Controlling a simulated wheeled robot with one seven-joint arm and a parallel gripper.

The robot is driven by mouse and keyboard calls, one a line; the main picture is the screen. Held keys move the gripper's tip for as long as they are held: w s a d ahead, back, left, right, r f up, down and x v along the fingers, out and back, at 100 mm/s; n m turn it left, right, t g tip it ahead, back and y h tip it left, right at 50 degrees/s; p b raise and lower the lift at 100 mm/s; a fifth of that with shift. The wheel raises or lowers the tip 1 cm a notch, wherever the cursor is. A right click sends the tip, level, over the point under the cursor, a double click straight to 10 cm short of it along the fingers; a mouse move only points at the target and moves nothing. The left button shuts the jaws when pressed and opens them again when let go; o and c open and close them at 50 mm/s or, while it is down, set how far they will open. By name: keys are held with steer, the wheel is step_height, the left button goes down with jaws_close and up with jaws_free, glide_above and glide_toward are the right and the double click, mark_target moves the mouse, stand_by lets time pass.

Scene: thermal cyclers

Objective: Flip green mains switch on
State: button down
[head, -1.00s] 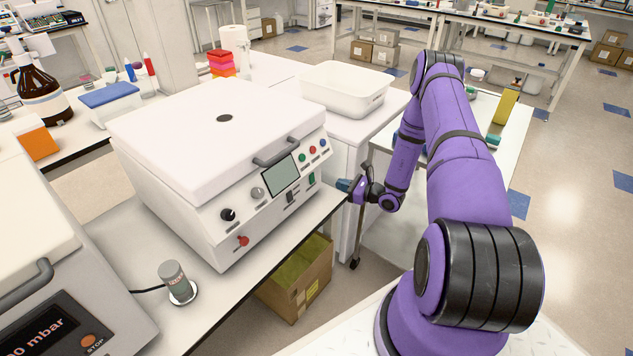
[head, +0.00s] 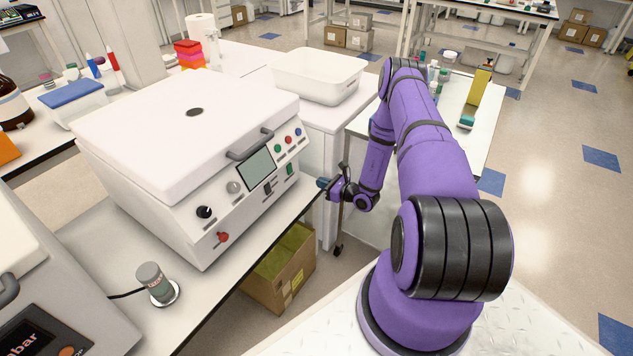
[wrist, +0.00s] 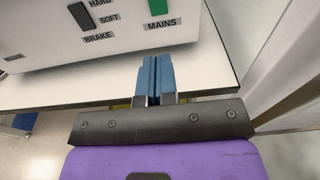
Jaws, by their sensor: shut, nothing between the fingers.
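The green mains switch (head: 290,169) is at the lower right of the front panel of the white thermal cycler (head: 185,130). In the wrist view the green switch (wrist: 158,7) shows at the top edge, cut off by the frame, above the label MAINS. My gripper (head: 322,183) is in front of the panel, to the right of the switch in the head view. In the wrist view my gripper (wrist: 153,62) has its blue fingers together and empty, pointing at the panel just below the MAINS label. A gap to the switch shows.
A black switch labelled BRAKE (wrist: 82,15) is left of the mains switch. A red knob (head: 223,237), black knob (head: 204,212) and lid handle (head: 250,145) are on the machine's front. The bench edge (wrist: 60,107) runs under my fingers. A cardboard box (head: 280,268) stands below.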

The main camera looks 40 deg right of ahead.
mark_target(291, 173)
steer(key=x, duration=1.2)
steer(key=shift+a, duration=0.1)
